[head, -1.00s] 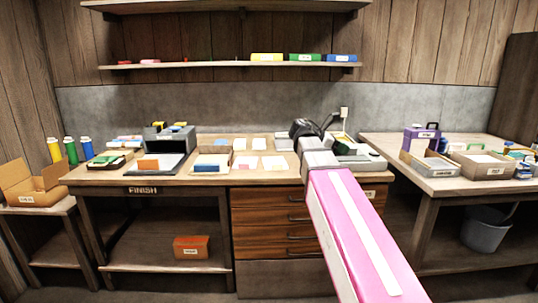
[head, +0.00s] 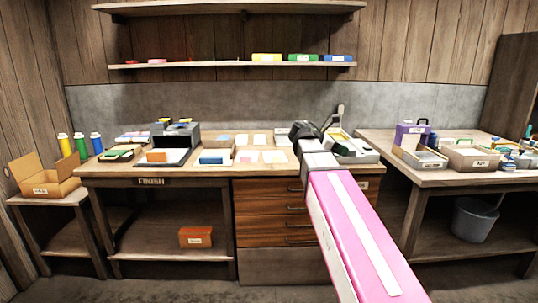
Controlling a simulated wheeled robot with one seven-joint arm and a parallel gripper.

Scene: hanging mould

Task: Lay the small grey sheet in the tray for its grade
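My gripper (head: 304,130) is a dark shape at the end of my pink and white arm, over the right part of the middle bench (head: 215,171). It is seen from behind and small, so its fingers and anything between them cannot be made out. Several pale sheets (head: 247,157) lie flat on the bench to its left. I cannot tell a small grey sheet among them. A low tray (head: 122,153) sits at the bench's left end. Labelled trays stand on the right bench, one open tray (head: 419,158) and one beside it (head: 474,158). Their grade labels are too small to read.
A grey box-like stand (head: 178,135) is at the back left of the middle bench. Grey equipment (head: 354,150) stands right of my gripper. A cardboard box (head: 45,177) and bottles are at far left.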

